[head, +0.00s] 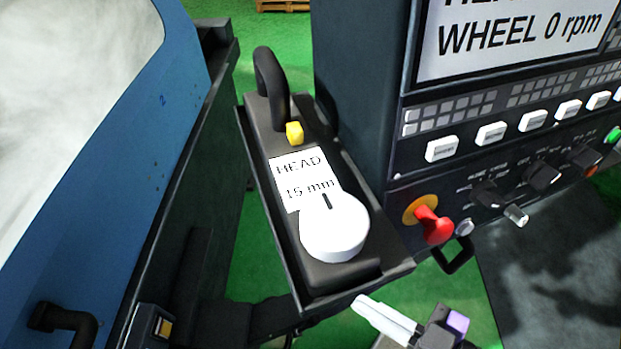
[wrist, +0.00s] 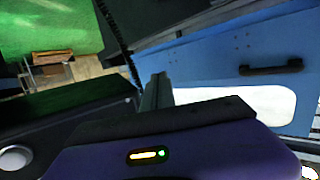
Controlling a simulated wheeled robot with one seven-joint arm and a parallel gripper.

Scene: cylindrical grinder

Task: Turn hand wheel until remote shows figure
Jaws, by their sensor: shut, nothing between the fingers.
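The remote (head: 264,125) is a dark handheld box with a looped cable, lying in a tray in the middle of the head view. Its white display (head: 292,167) reads "HEAD" and "15 mm". The hand wheel (head: 334,232) is a white round knob at the remote's near end, with a dark mark near its far edge. My gripper (head: 359,304) is low in the head view, below and right of the hand wheel and apart from it. Its pale fingers are together with nothing held. In the wrist view I cannot surely make out the hand wheel.
The control panel (head: 456,120) stands right of the remote, with a screen (head: 520,40) reading "WHEEL 0 rpm". A red knob (head: 434,224) juts out near the tray (head: 290,275). A blue machine door (head: 150,95) is at left; its dark handle (wrist: 271,67) shows in the wrist view.

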